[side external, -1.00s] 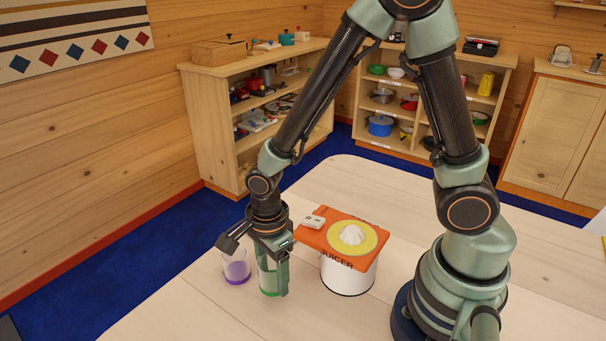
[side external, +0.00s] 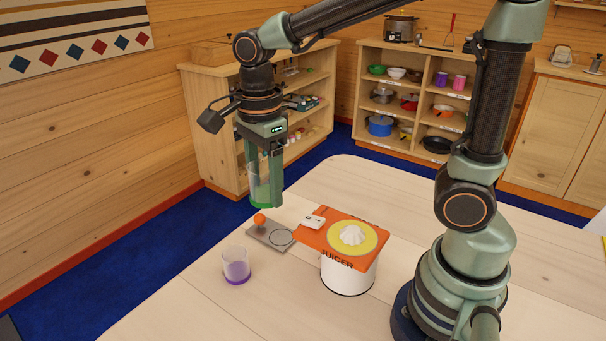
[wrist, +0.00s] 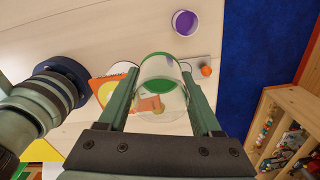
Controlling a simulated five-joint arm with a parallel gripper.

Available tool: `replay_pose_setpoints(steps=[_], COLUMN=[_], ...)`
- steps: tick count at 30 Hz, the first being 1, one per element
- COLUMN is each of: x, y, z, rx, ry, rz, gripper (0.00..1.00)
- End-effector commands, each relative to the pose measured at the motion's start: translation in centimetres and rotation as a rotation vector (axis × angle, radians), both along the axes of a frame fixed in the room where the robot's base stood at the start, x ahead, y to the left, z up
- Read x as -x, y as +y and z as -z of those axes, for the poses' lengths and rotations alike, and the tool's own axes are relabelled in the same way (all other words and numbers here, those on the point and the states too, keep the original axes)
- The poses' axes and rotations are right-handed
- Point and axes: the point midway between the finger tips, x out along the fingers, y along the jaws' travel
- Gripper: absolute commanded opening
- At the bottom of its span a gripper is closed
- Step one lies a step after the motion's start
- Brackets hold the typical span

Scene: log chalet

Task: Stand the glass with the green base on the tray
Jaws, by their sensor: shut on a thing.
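The glass with the green base (side external: 258,184) is clear and upright, held high above the table. My gripper (side external: 265,190) is shut on it, one finger at each side. In the wrist view the glass (wrist: 162,100) sits between the fingers, its green base facing away from the camera. The tray (side external: 266,236) is a small grey plate on the table with a dark ring marked on its right part and an orange ball at its back left. The glass is above and behind the tray in the side view, apart from it. The wrist view shows the tray (wrist: 200,63) partly hidden by the glass.
A clear glass with a purple base (side external: 236,266) stands on the table in front of the tray. A white juicer (side external: 348,276) with an orange top stands close to the tray's right. The table's front left is clear. Shelves (side external: 400,100) stand beyond the table.

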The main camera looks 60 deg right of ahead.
Motion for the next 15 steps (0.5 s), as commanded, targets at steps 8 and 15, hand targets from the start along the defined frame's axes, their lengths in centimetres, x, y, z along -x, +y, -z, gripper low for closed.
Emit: replay_pose_setpoints(steps=[8,15], x=[-4.5,-5.3], y=[-7.6,-9.8], z=[-0.6,0.7], rx=[0.000,0.000], ry=[0.001,0.005], rz=[0.015,0.011], gripper=[0.06,0.06])
